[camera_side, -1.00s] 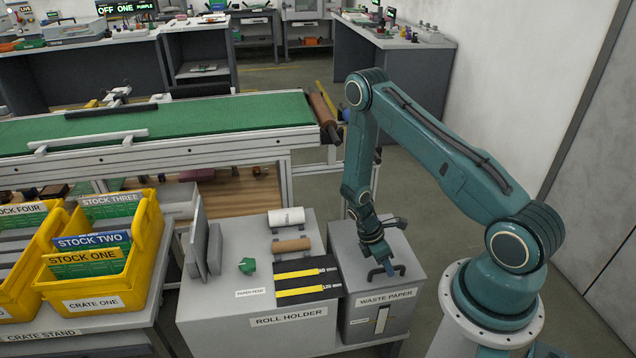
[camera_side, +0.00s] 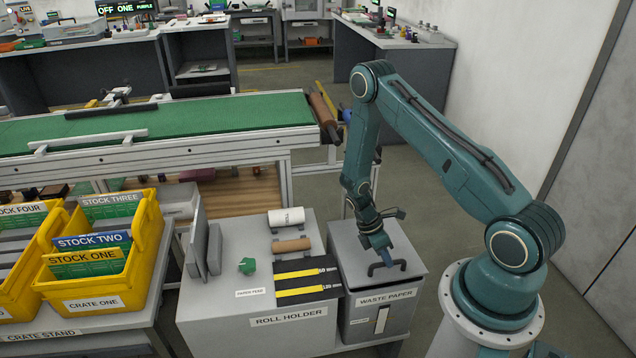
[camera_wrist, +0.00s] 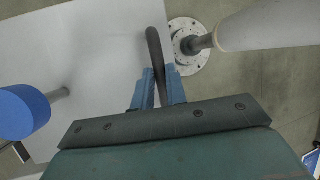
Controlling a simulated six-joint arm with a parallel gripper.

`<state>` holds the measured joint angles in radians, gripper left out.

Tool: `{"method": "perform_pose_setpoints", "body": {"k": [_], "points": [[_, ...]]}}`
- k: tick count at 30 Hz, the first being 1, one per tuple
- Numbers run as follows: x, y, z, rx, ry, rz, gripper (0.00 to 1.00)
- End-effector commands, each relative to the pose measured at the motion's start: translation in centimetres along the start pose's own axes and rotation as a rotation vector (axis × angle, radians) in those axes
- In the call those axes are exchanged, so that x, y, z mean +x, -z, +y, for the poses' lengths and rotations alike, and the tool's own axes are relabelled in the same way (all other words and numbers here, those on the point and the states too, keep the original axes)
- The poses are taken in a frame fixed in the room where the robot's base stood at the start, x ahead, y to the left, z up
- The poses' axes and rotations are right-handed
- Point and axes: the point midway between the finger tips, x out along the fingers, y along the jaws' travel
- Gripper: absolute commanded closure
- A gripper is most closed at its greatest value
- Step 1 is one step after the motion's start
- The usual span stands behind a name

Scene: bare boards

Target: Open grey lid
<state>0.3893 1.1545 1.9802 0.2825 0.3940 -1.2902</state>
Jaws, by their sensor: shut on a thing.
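The grey lid (camera_side: 411,267) tops the grey waste paper bin (camera_side: 362,326) and carries a dark bar handle (camera_side: 372,270). My gripper (camera_side: 386,259) is at this handle in the side view. In the wrist view, the blue fingers of my gripper (camera_wrist: 160,80) are shut on the handle (camera_wrist: 154,45), which rises between them. The lid (camera_wrist: 90,50) fills the left of that view as a pale flat plate. The lid's front edge looks slightly raised above the bin in the side view, but I cannot tell the gap exactly.
The roll holder (camera_side: 290,321) stands directly left of the bin, with a white roll (camera_side: 287,217) and a brown roll (camera_side: 291,245) on top. Yellow crates (camera_side: 95,302) stand further left. The conveyor (camera_side: 200,120) runs behind. Floor is free behind the bin.

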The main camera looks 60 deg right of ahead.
Motion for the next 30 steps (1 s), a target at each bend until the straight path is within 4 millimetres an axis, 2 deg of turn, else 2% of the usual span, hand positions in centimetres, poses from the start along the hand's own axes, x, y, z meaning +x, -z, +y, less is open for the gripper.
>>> {"method": "perform_pose_setpoints", "body": {"k": [5,14,24,30], "points": [[-1.9,-0.8,0.2,-0.022,0.058,0.003,1.00],[-5.9,-2.4,1.2,-0.020,0.049,0.002,1.00],[-12.1,-5.1,4.4,-0.013,0.037,0.002,1.00],[-14.7,-6.3,6.3,-0.012,0.043,0.001,1.00]]}}
